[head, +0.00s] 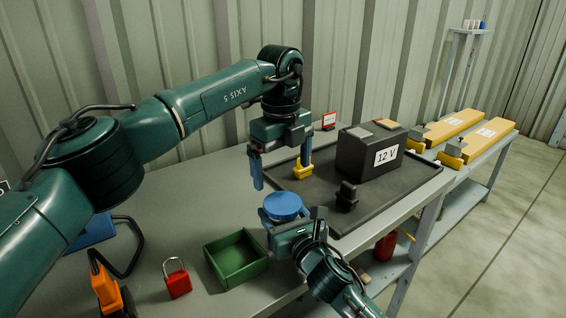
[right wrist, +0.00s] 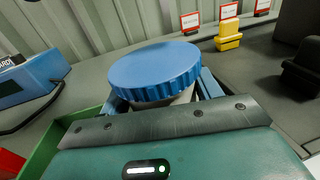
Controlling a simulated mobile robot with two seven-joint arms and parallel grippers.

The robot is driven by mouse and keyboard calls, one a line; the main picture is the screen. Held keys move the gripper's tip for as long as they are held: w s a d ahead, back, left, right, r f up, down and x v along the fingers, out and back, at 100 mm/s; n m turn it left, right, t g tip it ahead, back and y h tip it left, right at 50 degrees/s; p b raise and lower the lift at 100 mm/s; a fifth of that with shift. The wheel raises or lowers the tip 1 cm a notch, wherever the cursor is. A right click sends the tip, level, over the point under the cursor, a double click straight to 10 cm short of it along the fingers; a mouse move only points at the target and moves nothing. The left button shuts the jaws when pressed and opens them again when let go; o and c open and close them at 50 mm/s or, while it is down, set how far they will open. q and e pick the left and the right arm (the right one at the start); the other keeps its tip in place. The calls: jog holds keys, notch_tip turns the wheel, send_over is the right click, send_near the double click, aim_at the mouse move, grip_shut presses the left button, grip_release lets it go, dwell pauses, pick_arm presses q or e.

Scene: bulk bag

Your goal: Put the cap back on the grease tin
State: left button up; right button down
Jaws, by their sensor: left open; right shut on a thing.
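The grease tin (right wrist: 182,98) is a pale round body, held upright between the blue fingers of my right gripper (head: 291,226). The blue ribbed cap (head: 283,206) sits on top of the tin and also shows in the right wrist view (right wrist: 155,70). It covers the tin's mouth, and I cannot tell whether it is screwed tight. My left gripper (head: 281,178) is open and empty, pointing down a little above the cap, apart from it. In the head view most of the tin is hidden under the cap and behind the right gripper.
A black tray (head: 400,190) holds a 12 V battery (head: 365,152), a yellow clamp (head: 302,170) and a black clamp (head: 347,195). A green open box (head: 236,259), a red padlock (head: 177,279) and an orange tool (head: 107,290) stand on the near side of the bench.

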aim_at(283, 202)
pick_arm(q)
jog(key=n, duration=0.3)
jog(key=shift+s+r+n, duration=0.1)
jog(key=shift+r+n, duration=0.2)
jog(key=shift+n, duration=0.1)
jog(key=shift+f, duration=4.05)
